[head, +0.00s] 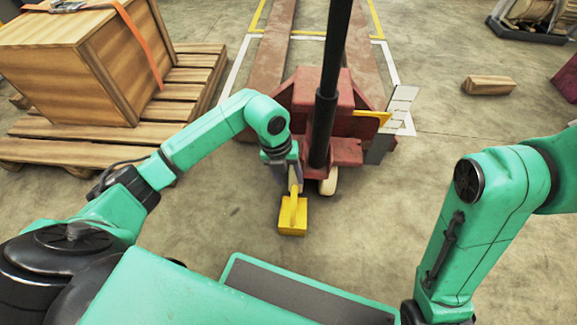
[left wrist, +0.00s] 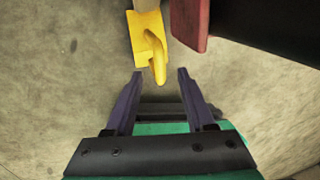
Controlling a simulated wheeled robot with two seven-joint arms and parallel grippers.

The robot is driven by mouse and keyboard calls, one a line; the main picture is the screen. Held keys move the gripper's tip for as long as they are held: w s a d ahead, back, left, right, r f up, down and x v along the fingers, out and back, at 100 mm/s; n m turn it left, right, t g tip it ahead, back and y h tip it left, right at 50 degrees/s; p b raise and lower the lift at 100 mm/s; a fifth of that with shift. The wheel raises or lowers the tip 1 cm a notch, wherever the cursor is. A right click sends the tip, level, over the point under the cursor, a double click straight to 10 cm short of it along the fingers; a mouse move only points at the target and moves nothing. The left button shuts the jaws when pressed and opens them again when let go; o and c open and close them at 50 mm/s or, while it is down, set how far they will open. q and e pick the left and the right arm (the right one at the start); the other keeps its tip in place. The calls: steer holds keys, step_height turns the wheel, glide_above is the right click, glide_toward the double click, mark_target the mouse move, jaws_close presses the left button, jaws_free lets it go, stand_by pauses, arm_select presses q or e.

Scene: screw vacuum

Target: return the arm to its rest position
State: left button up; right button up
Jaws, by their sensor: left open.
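My left arm reaches forward in the head view. My right arm (head: 480,225) is bent down at the right of the head view. Its gripper is out of the picture.
A red pallet jack (head: 318,93) with a black handle post (head: 331,80) stands close ahead. A wooden crate (head: 75,58) sits on a pallet (head: 60,151) at left. A wooden block (head: 489,85) lies at right.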

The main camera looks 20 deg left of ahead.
arm_select(q)
steer(key=shift+a+r, duration=0.1)
steer(key=shift+r, duration=0.25)
